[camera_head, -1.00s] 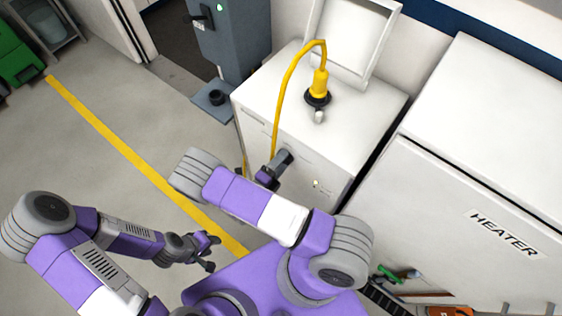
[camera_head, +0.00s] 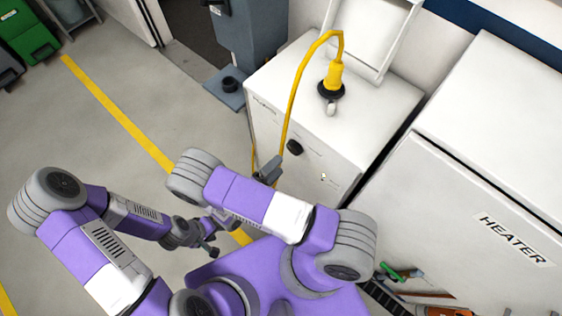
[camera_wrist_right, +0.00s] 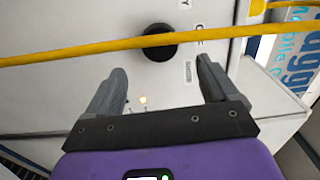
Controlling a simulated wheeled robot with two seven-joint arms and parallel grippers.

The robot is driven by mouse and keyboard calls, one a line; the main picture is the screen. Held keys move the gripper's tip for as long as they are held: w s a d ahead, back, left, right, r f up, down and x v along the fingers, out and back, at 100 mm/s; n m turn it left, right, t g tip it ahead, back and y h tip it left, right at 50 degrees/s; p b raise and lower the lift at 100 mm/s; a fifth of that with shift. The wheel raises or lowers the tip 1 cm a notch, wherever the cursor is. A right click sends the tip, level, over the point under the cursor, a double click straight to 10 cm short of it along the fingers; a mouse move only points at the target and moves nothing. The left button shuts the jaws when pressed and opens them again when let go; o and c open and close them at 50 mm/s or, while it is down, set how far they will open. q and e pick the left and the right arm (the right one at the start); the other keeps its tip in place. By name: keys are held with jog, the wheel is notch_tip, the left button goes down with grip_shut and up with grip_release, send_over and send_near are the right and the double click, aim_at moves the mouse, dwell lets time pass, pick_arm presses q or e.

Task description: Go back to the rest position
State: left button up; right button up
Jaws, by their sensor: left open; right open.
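My right gripper (camera_head: 268,172) is in front of the white cabinet's (camera_head: 318,166) front face, partly hidden by my right arm. In the right wrist view its two fingers (camera_wrist_right: 163,88) are apart with nothing between them. A black round knob (camera_head: 294,147) on the cabinet front is clear of the fingers; it also shows in the wrist view (camera_wrist_right: 158,42). The yellow cable (camera_head: 290,107) hangs down the front and crosses the wrist view in front of the knob. My left gripper (camera_head: 210,242) is low at the left over the floor, open and empty.
A yellow plug (camera_head: 334,76) stands in a black socket on the cabinet top. A large white box labelled HEATER (camera_head: 440,203) stands at the right. Tools (camera_head: 405,275) lie at the lower right. The floor (camera_head: 80,130) at the left is clear, with a yellow line.

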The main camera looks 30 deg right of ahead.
dwell(0.5)
jog(key=s+d+f+m+g+y, duration=0.3)
jog(key=s+f+m+g+y, duration=0.3)
jog(key=s+m+g, duration=0.55)
jog(key=s+a+f+m+g+y, duration=0.35)
jog(key=s+a+m+y, duration=0.2)
jog(key=m, duration=0.35)
jog(key=w+a+f+m+t+y+b, duration=0.1)
jog(key=a+m+t+y, duration=0.1)
jog(key=a+m+y, duration=0.45)
jog(key=w+d+m+t+y, duration=0.2)
jog(key=w+m+t, duration=0.4)
jog(key=m, duration=1)
jog(key=shift+w+d+r+t+y, duration=0.2)
jog(key=shift+w+d+t+y, duration=0.2)
jog(key=shift+w, duration=0.75)
jog(key=shift+c, duration=0.3)
